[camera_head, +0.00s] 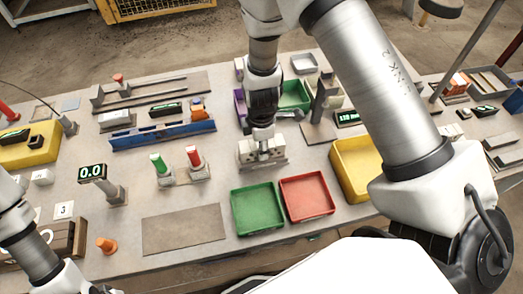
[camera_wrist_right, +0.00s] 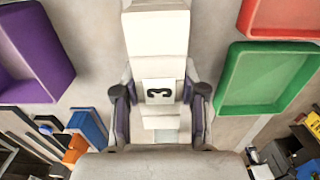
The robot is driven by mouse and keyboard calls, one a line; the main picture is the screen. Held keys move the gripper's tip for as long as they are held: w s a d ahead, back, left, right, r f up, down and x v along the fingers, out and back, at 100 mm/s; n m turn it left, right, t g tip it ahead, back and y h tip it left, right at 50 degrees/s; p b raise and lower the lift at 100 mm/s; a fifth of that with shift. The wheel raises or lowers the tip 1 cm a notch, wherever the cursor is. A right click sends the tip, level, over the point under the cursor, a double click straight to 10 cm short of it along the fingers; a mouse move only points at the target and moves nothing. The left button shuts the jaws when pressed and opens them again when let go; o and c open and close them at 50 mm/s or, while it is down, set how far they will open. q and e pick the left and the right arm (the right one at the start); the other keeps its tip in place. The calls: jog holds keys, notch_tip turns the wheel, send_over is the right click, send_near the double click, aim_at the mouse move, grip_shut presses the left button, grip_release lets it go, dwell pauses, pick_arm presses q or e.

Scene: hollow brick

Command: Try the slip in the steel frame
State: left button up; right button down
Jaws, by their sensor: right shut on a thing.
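My right gripper (camera_head: 263,138) points down over a pale grey block-like fixture on a flat base (camera_head: 270,164), which may be the steel frame. In the right wrist view, my right gripper (camera_wrist_right: 160,105) is shut on a pale slip (camera_wrist_right: 160,92) marked with a dark 3. The slip lies between the two fingers, in line with a larger pale block (camera_wrist_right: 157,35) beyond it. I cannot tell whether the slip is inside a gap or only against the fixture. My left arm shows at the lower left, but its gripper is out of view.
A green tray (camera_head: 257,228), a red tray (camera_head: 307,216) and a yellow bin (camera_head: 334,172) stand in front. A green-topped post (camera_head: 160,164) and a red-topped post (camera_head: 195,158) are left of the fixture. A 0.0 display (camera_head: 92,173) stands further left. A brown mat (camera_head: 183,230) is bare.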

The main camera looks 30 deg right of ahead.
jog(key=shift+s+f, duration=0.15)
jog(key=shift+s, duration=0.1)
jog(key=shift+w+r+p, duration=0.2)
jog(key=shift+r+p, duration=0.45)
jog(key=shift+r, duration=0.15)
jog(key=shift+r+p, duration=1.1)
jog(key=shift+r, duration=0.7)
